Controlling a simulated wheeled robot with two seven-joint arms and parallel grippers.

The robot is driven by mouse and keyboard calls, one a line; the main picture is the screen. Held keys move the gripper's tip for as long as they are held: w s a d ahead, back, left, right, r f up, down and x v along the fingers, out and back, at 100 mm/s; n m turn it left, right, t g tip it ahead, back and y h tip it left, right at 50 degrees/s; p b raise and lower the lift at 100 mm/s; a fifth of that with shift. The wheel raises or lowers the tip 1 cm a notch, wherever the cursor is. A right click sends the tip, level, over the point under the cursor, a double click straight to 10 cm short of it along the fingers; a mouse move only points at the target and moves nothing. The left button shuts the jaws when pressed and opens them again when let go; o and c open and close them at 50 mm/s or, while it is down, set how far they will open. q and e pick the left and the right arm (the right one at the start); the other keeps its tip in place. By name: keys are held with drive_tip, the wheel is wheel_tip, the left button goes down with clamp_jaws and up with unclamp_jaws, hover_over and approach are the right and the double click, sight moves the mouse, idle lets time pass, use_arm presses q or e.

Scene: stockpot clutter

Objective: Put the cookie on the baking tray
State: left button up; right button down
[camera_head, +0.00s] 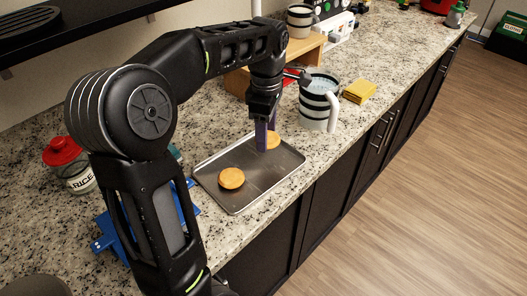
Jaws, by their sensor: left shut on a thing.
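The metal baking tray (262,190) lies on the granite counter near its front edge. One round golden cookie (231,178) lies flat on the tray's near part. My left gripper (264,146) points down over the tray's far end, with its purple fingers shut on a second cookie (273,140). The fingers partly hide this cookie, and I cannot tell whether it touches the tray. My right gripper is not in view.
A black-and-white striped mug (318,104) stands just past the tray, with a yellow block (359,92) beside it. A wooden stand (300,50) is behind. A red-lidded rice jar (70,165) and a blue object (107,236) are at left.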

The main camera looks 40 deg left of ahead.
sight(266, 156)
use_arm(q)
drive_tip(key=shift+f, duration=0.5)
drive_tip(key=shift+f, duration=0.1)
wheel_tip(266, 156, down, 4)
drive_tip(key=shift+r, duration=0.2)
drive_tip(key=shift+f, duration=0.15)
drive_tip(key=o, duration=1.3)
